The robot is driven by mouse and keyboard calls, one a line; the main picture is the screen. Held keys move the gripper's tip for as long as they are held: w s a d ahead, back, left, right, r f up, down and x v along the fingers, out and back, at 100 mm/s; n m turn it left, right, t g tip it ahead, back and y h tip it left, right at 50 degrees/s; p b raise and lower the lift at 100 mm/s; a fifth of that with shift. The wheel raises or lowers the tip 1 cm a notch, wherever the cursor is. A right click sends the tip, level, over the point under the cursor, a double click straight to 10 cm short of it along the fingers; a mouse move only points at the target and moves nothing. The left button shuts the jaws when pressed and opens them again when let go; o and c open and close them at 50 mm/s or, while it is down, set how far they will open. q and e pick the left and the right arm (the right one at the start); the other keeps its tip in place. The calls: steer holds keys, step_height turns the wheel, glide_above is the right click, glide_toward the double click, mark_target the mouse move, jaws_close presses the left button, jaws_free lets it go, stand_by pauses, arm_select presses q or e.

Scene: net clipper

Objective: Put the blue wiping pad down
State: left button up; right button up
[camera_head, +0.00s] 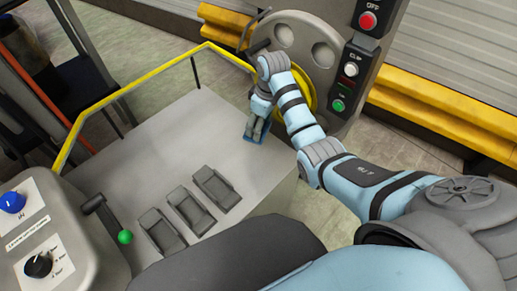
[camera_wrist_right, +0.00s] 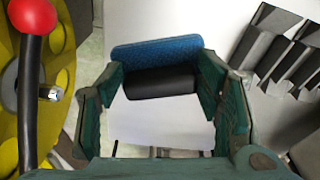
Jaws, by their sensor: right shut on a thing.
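The blue wiping pad (camera_wrist_right: 155,54) shows in the right wrist view, with a black cylindrical grip (camera_wrist_right: 160,83) along its near side. My right gripper (camera_wrist_right: 160,88) has its two green fingers on either end of the black grip and is shut on it. In the head view the right gripper (camera_head: 257,126) is at the far right part of the grey top, and the blue pad (camera_head: 256,138) shows just under it. Whether the pad touches the surface is hard to tell. My left gripper is not in view.
The grey top (camera_head: 180,125) has free room in its middle. Several dark pedals (camera_head: 188,209) stand near its front. A yellow rail (camera_head: 150,85) runs along the back. A wheel with a red knob (camera_wrist_right: 35,15) and a button panel (camera_head: 355,75) stand close by.

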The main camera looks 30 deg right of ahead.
step_height(320, 180, down, 6)
steer(key=shift+f+b, duration=0.1)
steer(key=shift+b, duration=0.55)
steer(key=f+b, duration=0.1)
steer(key=f, duration=0.4)
steer(key=shift+w+f+b, duration=0.2)
steer(key=shift+f+b, duration=0.2)
steer(key=shift+r, duration=0.1)
steer(key=o, duration=1.6)
steer(key=shift+c, duration=0.2)
